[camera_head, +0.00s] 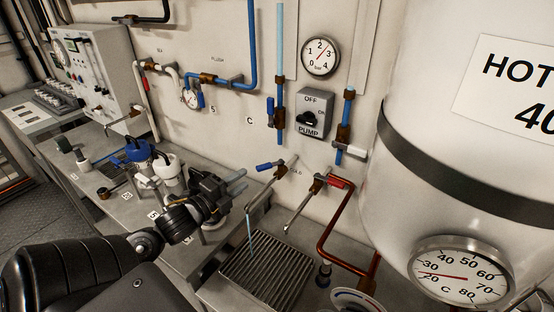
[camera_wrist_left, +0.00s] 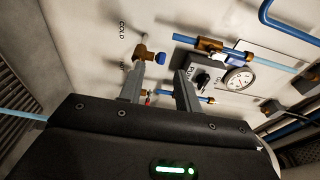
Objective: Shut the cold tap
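The cold tap (camera_head: 270,166) has a blue lever and sits on the back wall. Its lever sticks out to the left, and a thin blue stream of water (camera_head: 250,230) falls from its spout. In the left wrist view the cold tap (camera_wrist_left: 160,57) shows its blue lever end beyond my fingertips, near the COLD label. My left gripper (camera_head: 238,181) is open and empty, left of and a little below the blue lever, apart from it. Its two fingers (camera_wrist_left: 160,80) stand spread in the left wrist view. My right gripper is not in view.
The red-levered hot tap (camera_head: 338,182) is close on the right, above a slatted drain grate (camera_head: 268,262). A pump switch (camera_head: 314,112) and blue pipes with valves are on the wall above. A large white tank (camera_head: 440,120) fills the right side.

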